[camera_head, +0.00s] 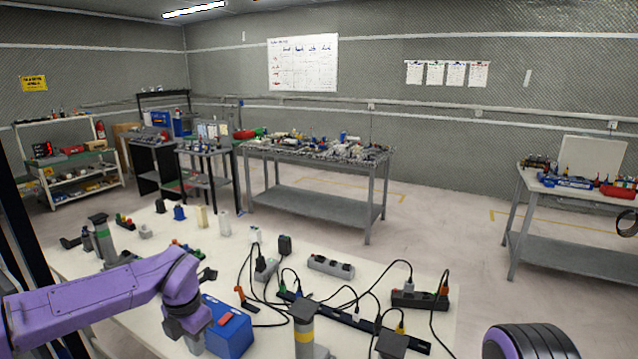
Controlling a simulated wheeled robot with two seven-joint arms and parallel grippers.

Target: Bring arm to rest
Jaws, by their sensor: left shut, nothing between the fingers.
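My left arm is purple and reaches in from the left over the white table (440,280). Its wrist bends down, and my left gripper (194,342) points down at the left side of a blue box (230,328). The gripper is shut and holds nothing; its fingertips are small and partly hidden, and I cannot tell whether they touch the box. A round black and purple part of my own body shows at the bottom right. My right gripper is not in view.
The table holds a grey power strip (331,266), a long black strip (350,322) with cables, a dark socket block (419,300) and a grey post with a yellow band (304,330). Cluttered workbenches (318,190) stand behind. The floor between is clear.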

